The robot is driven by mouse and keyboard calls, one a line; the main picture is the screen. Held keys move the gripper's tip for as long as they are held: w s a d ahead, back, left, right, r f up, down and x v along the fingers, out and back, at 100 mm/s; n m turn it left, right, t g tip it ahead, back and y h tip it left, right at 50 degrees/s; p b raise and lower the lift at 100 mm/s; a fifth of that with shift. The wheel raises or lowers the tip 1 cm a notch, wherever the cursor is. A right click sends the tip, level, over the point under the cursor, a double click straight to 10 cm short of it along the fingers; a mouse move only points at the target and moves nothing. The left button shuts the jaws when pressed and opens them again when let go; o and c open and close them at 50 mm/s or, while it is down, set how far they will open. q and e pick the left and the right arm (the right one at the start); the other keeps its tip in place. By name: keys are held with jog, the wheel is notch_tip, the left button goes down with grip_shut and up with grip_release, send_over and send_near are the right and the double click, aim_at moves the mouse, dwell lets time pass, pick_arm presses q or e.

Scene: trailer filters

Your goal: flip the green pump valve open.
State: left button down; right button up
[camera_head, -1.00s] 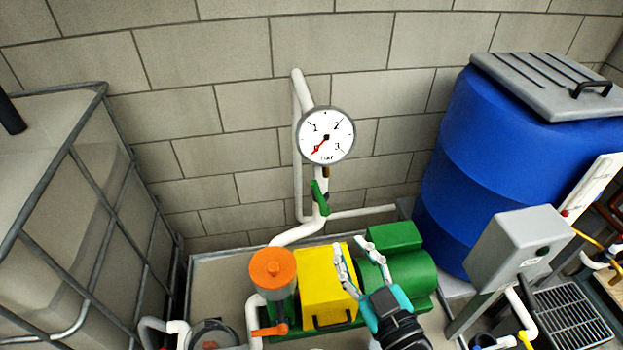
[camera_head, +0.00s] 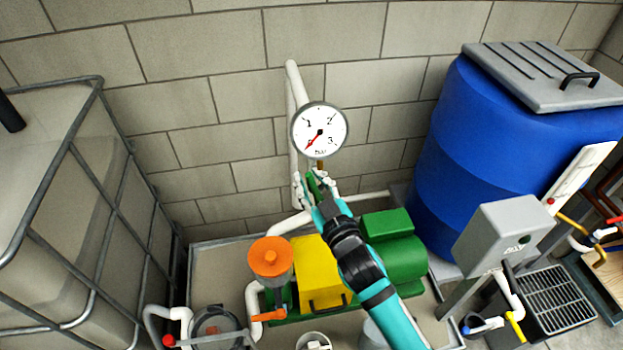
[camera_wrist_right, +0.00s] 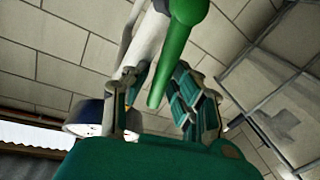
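The green valve handle (camera_head: 314,184) is on the white pipe below the pressure gauge, partly hidden by my right gripper. In the right wrist view the green handle (camera_wrist_right: 176,50) hangs down from the top, its lower end between the fingers. My right gripper (camera_head: 317,182) is at the handle in the head view. In the wrist view its fingers (camera_wrist_right: 155,105) are apart, one on each side of the handle, with visible gaps. My left gripper is not in view.
The gauge (camera_head: 320,130) sits just above the valve, needle pointing low left. Below are the green pump (camera_head: 397,258), a yellow box (camera_head: 316,270) and an orange-topped filter (camera_head: 270,257). A blue barrel (camera_head: 480,150) stands right; a caged tank (camera_head: 75,200) stands left.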

grip_shut()
jog(key=shift+w+f, duration=0.1)
jog(key=shift+f, duration=0.05)
dwell(0.4)
